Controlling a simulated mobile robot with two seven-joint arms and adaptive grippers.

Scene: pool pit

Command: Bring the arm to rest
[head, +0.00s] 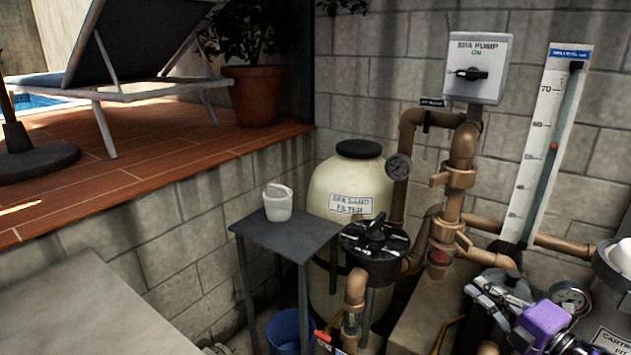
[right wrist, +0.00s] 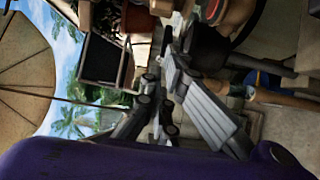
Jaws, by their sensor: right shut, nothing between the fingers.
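My right gripper (head: 481,297) is at the lower right of the head view, with a purple section of my arm behind it. Its fingers are shut with nothing between them. It is in front of the pipework, near a round pressure gauge (head: 570,297); I cannot tell the gap between them. The right wrist view shows the same gripper's dark links and grey ribbed finger pad (right wrist: 212,108) close up, with my purple arm along the bottom. My left gripper is in neither view.
Brown pipes (head: 455,185), a spa pump switch box (head: 477,68) and a level gauge board (head: 545,140) are along the block wall. A cream sand filter (head: 340,190) and a small table (head: 290,235) with a white basket (head: 278,203) stand left. A blue bucket (head: 289,330) is below.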

